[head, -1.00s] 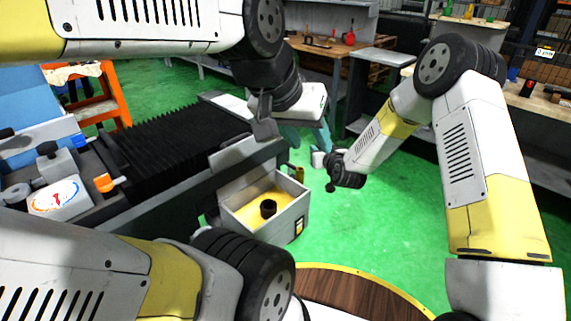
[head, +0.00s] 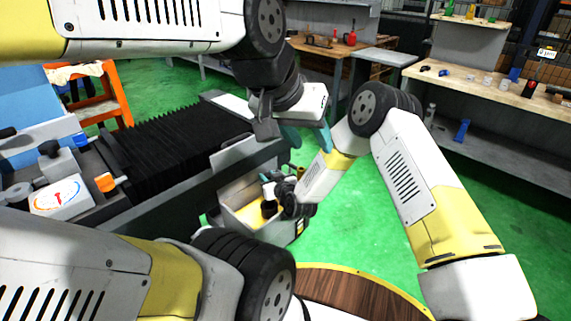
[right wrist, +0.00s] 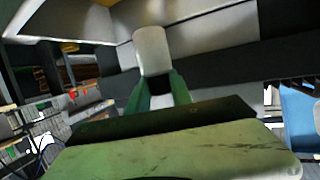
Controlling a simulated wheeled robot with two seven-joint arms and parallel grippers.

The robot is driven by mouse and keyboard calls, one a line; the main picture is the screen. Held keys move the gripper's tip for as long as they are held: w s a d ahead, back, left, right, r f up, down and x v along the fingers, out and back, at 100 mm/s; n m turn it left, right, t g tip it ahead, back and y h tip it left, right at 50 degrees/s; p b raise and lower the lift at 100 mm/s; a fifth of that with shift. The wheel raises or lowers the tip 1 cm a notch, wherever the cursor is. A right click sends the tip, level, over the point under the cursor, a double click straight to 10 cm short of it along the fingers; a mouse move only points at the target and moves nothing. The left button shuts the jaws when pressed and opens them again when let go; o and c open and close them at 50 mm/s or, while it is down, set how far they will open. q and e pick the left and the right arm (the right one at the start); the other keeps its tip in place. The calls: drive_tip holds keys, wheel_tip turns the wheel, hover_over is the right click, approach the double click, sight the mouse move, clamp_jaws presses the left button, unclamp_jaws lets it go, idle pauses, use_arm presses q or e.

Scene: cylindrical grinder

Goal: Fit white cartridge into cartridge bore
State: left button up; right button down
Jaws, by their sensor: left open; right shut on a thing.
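My right gripper (head: 269,187) is just above the open box in the head view. In the right wrist view its green fingers (right wrist: 160,95) are shut on the white cartridge (right wrist: 153,52), whose rounded end points away from the hand. My left gripper (head: 307,138) is open and empty, with teal fingers, above and right of the box.
The grey box (head: 240,225) has a yellow interior and stands beside the grinder with black bellows (head: 180,140). A round wooden top (head: 350,295) is in front. Workbenches (head: 480,90) stand at the back and right. Green floor between is clear.

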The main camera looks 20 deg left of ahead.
drive_tip(key=shift+f, duration=2.85)
drive_tip(key=shift+f, duration=2.3)
drive_tip(key=shift+r, duration=0.1)
drive_tip(key=shift+r, duration=1.95)
drive_tip(key=shift+f, duration=1.6)
